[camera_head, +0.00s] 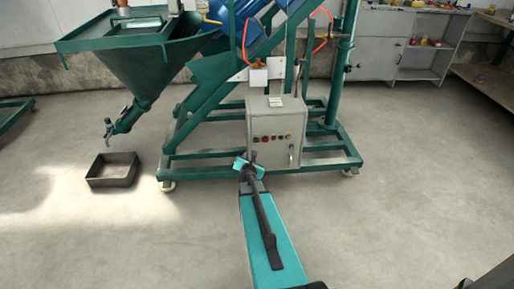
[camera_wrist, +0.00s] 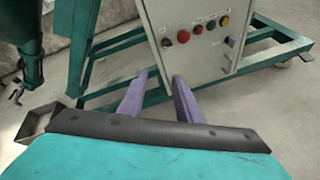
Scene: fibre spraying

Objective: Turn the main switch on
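The grey control box (camera_head: 274,150) stands on the green machine frame. Its front has a row of round knobs and buttons (camera_wrist: 204,29) in red, black and yellow. Which one is the main switch I cannot tell for sure; a red knob (camera_wrist: 183,36) sits near the left of the row. My gripper (camera_head: 247,162) is in front of the box, low and toward its left side. In the wrist view its two purple fingers (camera_wrist: 160,77) are apart with nothing between them, pointing below the row and not visibly touching the box.
A green hopper (camera_head: 140,60) hangs at the left, with an open grey metal bin (camera_head: 113,180) on the floor below it. Green frame beams (camera_head: 210,178) run low around the box. A grey cabinet (camera_head: 378,58) stands at the back right. The concrete floor at right is clear.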

